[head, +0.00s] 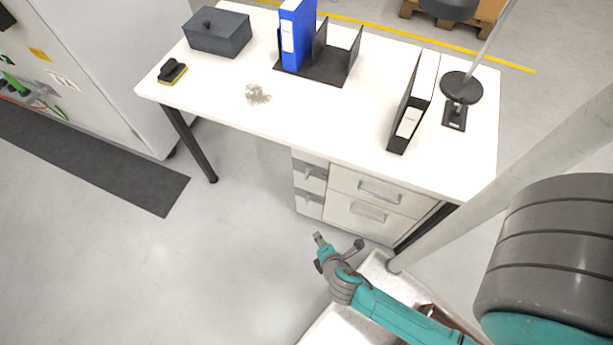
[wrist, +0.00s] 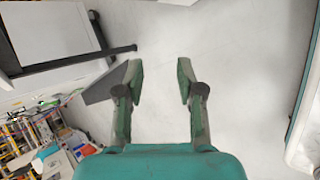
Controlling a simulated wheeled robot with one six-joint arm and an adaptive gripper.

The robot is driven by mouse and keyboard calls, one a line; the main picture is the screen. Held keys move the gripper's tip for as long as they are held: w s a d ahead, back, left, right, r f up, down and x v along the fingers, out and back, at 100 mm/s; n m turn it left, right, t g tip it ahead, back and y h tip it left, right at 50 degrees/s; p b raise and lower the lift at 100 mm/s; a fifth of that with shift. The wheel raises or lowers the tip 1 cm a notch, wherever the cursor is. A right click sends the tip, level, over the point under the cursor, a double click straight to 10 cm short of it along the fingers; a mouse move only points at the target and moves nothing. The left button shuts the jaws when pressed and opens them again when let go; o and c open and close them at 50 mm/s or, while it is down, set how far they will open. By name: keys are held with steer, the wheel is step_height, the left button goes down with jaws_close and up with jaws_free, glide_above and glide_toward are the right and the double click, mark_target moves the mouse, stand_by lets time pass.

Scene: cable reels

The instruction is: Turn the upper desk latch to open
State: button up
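The white desk (head: 235,118) has a drawer pedestal under its right half. On the pedestal's narrow left face, the upper desk latch (head: 309,172) is a small grey handle on a grey panel. A similar lower latch (head: 308,198) sits below it. How far either is turned is too small to tell. My gripper (head: 338,243) is in front of and below the pedestal, apart from both latches. In the wrist view my gripper (wrist: 160,78) has its two fingers spread, with only bare floor between them. No latch is recognisable in the wrist view.
Two drawers with bar handles (head: 380,190) face front, right of the latches. A dark desk leg (head: 190,143) stands left. The floor (head: 235,245) left of my gripper is clear. A dark mat (head: 110,165) lies beside a pale cabinet (head: 105,70). Binders and a lamp stand on the desk.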

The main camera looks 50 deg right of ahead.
steer(key=w+d+f+n+g+h, duration=0.1)
steer(key=w+d+f+n+h, duration=0.2)
steer(key=w, duration=0.6)
steer(key=n+g+h, duration=0.2)
steer(key=n+h, duration=0.2)
steer(key=h, duration=0.1)
glide_toward(306, 177)
steer(key=x, duration=1)
jaws_close()
